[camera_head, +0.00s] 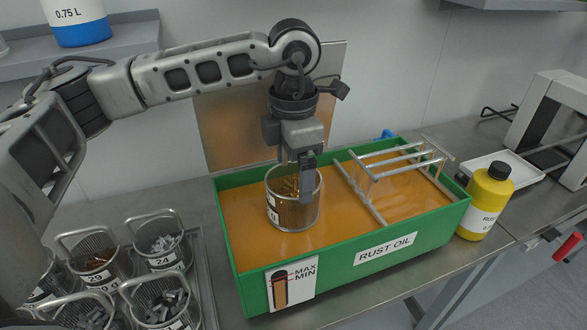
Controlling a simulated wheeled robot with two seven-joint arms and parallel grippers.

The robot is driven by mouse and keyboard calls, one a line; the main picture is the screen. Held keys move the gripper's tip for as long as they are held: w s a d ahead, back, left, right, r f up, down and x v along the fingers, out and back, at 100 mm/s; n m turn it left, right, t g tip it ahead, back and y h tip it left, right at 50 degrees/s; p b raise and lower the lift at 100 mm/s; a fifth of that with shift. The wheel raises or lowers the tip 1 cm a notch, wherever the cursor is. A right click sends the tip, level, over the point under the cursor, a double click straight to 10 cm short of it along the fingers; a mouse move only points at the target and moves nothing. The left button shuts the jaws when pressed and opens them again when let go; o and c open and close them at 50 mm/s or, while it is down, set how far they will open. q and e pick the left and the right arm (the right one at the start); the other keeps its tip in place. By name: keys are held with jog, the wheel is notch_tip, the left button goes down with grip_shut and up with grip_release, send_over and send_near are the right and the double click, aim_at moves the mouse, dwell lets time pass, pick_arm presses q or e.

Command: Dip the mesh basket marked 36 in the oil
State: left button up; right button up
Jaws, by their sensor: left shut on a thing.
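My left gripper (306,177) points down over the green tank (338,273) labelled RUST OIL and is shut on a mesh basket (293,212). The basket is upright at the left part of the tank and holds brownish pieces. Its lower part meets the orange-brown oil (246,212), but how deep it sits is hard to tell. A label shows on its left side, its number only partly visible and not readable. My right gripper is not in view.
A metal rack (400,160) stands at the tank's right side. A yellow bottle (486,203) stands right of the tank. Several mesh baskets, including one marked 24 (166,249) and one marked 29 (98,262), sit at the lower left. A white tray (503,165) lies behind the bottle.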

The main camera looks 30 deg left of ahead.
pick_arm(q)
jog(key=shift+r+p, duration=0.75)
jog(key=shift+r, duration=0.75)
jog(key=shift+r+p, duration=0.75)
jog(key=shift+r, duration=1.05)
jog(key=shift+r+p, duration=0.3)
jog(key=shift+r, duration=1.85)
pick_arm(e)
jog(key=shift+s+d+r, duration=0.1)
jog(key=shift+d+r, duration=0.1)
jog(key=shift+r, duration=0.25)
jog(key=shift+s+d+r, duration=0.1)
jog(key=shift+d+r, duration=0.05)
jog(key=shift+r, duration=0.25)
pick_arm(q)
jog(key=shift+r, duration=0.2)
